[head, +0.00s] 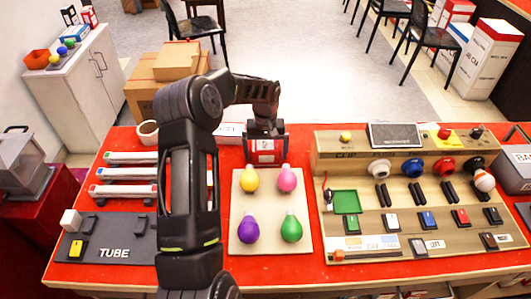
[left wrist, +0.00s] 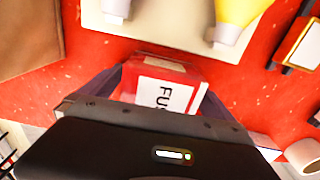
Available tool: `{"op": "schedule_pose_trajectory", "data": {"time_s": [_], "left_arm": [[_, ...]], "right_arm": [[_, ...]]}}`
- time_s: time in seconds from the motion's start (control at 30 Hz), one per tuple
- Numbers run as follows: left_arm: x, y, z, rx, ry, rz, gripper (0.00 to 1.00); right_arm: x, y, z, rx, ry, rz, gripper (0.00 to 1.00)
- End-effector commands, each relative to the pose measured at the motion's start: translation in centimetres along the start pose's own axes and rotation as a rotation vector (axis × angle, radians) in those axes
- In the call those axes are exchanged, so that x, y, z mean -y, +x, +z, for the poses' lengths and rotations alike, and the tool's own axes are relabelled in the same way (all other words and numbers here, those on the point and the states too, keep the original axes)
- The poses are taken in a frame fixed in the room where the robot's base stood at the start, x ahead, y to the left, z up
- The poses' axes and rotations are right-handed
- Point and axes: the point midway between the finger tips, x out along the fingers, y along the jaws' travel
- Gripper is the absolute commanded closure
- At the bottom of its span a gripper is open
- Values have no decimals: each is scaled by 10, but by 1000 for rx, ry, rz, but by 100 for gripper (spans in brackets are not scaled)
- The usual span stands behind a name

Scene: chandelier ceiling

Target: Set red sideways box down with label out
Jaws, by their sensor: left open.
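The red box (head: 264,157) is on the red table, just behind the beige board that holds the bulbs. The gripper body hides the rest of the box. I cannot tell whether the fingers touch it. My right gripper is not in view.
The beige board (head: 270,205) with yellow, pink, purple and green bulbs lies in front. A wooden panel (head: 400,222) with switches and coloured knobs stands right. Tube holders (head: 125,175) and a tape roll (head: 147,132) are left. A white box (head: 229,130) lies behind my forearm.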

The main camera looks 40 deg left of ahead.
Motion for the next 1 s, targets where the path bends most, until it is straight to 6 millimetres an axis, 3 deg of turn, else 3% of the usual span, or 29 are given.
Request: {"op": "schedule_pose_trajectory", "data": {"time_s": [0.5, 1.0], "left_arm": [[0, -1, 0, 0, 0, 0, 0], [0, -1, 0, 0, 0, 0, 41]], "right_arm": [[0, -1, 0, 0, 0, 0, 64], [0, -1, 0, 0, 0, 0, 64]]}}
